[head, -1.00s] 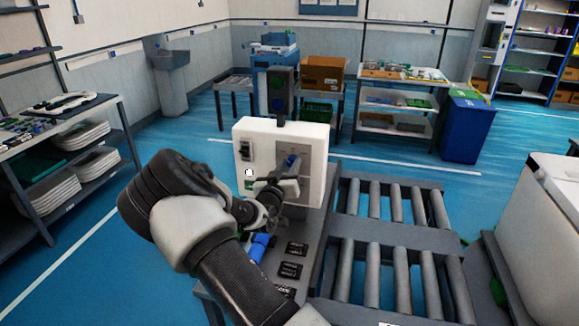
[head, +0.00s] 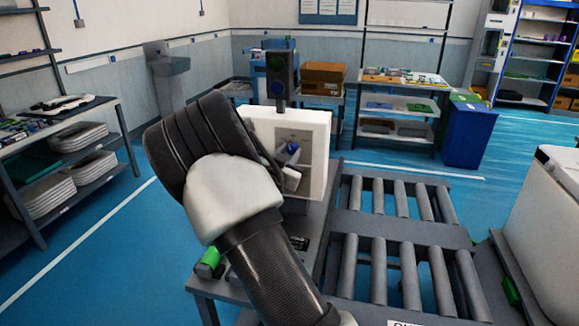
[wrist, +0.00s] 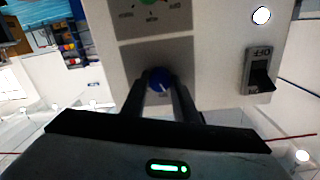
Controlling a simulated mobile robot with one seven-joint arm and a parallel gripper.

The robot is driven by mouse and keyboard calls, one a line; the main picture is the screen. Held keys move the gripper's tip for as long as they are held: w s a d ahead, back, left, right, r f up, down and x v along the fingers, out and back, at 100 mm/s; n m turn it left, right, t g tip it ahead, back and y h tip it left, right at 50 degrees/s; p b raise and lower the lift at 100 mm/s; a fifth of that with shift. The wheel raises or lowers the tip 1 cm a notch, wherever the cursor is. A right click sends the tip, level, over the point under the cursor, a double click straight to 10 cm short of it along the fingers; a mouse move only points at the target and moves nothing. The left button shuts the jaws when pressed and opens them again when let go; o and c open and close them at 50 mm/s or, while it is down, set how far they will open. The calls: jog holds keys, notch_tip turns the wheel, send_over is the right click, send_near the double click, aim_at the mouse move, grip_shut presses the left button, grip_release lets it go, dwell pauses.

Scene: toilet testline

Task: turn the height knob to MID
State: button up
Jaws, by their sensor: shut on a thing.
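A white control box (head: 318,135) stands on the bench and has a grey panel on its front. A blue knob (head: 292,148) is on that panel. In the wrist view the blue knob (wrist: 159,79) has a pale pointer line that slants down to the right in the picture. My gripper (wrist: 159,88) has one finger on each side of the knob and is shut on it. The gripper shows only partly in the head view, behind my arm.
A black switch (wrist: 260,75) marked OFF is beside the panel, with a round white button (wrist: 261,15) near it. A roller conveyor (head: 400,220) lies right of the box. A dark signal post (head: 280,80) stands behind it. A green object (head: 208,262) is at the bench's left edge.

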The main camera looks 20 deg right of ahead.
jog(key=shift+f+m+b, duration=0.1)
jog(key=shift+m+b, duration=2.1)
jog(key=shift+b, duration=0.75)
jog(key=o, duration=1.1)
jog(key=shift+c, duration=0.2)
jog(key=shift+s, duration=0.1)
jog(key=p+v, duration=0.1)
jog(key=v, duration=1.6)
jog(key=shift+s, duration=0.15)
jog(key=shift+r, duration=0.2)
